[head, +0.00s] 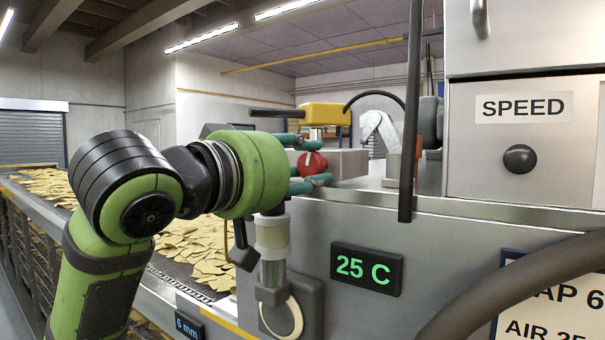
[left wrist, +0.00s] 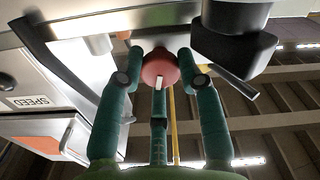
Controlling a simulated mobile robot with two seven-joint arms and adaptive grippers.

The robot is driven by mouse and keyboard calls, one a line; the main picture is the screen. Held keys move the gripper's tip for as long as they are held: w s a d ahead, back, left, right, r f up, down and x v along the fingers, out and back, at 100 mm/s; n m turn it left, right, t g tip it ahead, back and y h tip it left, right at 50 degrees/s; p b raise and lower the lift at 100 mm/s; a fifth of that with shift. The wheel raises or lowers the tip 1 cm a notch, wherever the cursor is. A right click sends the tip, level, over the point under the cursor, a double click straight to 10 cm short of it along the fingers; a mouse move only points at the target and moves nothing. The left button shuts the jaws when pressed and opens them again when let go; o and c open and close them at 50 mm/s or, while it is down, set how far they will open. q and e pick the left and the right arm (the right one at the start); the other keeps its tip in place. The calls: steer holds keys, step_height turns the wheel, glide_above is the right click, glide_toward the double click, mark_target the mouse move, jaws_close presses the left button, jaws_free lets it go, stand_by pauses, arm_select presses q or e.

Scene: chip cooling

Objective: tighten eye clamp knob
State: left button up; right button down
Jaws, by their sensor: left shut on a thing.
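A round red knob (head: 312,164) sits on the side of a pale grey block above the steel housing. My left gripper (head: 306,166), with green fingers, is shut on the knob. In the left wrist view the knob (left wrist: 158,68) is between the fingers, with a short white mark on its face. The fingers hide part of the knob. The eye clamp's own shape is hard to make out around the fingers. My right gripper is in neither view.
A yellow box (head: 324,114) stands just above the knob, and a dark upright post (head: 410,120) to its right. A display reading 25 C (head: 366,268) is on the housing below. A belt of chips (head: 190,245) runs behind my left arm.

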arm_select(q)
steer(key=shift+d+f+n, duration=0.1)
steer(key=shift+f+n, duration=0.05)
steer(key=shift+n, duration=0.35)
steer(key=o, duration=0.9)
steer(key=shift+c, duration=0.2)
steer(key=shift+w+d, duration=0.1)
steer(key=shift+w, duration=0.05)
steer(key=v, duration=1.2)
